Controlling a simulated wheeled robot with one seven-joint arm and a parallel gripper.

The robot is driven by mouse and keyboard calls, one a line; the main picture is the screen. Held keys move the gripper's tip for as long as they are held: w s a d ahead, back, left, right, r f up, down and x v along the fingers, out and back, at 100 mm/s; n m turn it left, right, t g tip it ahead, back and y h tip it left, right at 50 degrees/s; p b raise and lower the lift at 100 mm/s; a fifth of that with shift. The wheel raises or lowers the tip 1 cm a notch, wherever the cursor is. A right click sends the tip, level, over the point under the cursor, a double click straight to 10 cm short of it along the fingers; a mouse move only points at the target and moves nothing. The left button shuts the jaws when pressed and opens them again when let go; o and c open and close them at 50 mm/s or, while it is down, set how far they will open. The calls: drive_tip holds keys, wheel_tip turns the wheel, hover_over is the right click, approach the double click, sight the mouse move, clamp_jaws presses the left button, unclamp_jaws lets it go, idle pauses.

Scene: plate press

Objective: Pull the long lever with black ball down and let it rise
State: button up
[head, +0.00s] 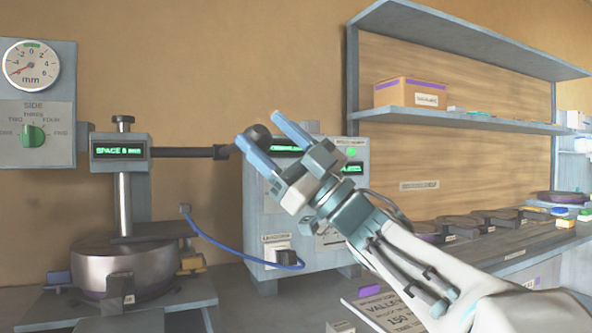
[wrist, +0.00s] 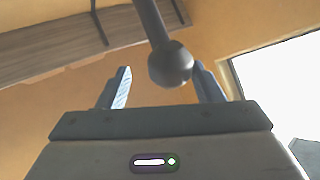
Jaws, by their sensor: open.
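The press (head: 124,190) stands at the left in the head view, with a dark lever arm (head: 185,152) reaching right from its head. The lever's black ball (head: 258,135) shows between the blue fingers of my gripper (head: 259,128). In the wrist view the black ball (wrist: 170,65) hangs on its grey rod (wrist: 150,20) between the two fingers (wrist: 161,75), nearer the right one. My gripper is open, with the fingers on either side of the ball. I cannot tell whether either finger touches it.
A grey control box (head: 262,225) with green displays stands behind my gripper, and a blue cable (head: 215,243) runs to it. A gauge panel (head: 38,100) hangs at the left. A shelf (head: 460,121) with a cardboard box (head: 410,93) is at the upper right. Dark discs (head: 440,232) lie below it.

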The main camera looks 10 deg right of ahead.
drive_tip(key=v, duration=1.1)
drive_tip(key=shift+d, duration=0.15)
drive_tip(key=shift+s+p, duration=0.1)
drive_tip(key=shift+p, duration=0.25)
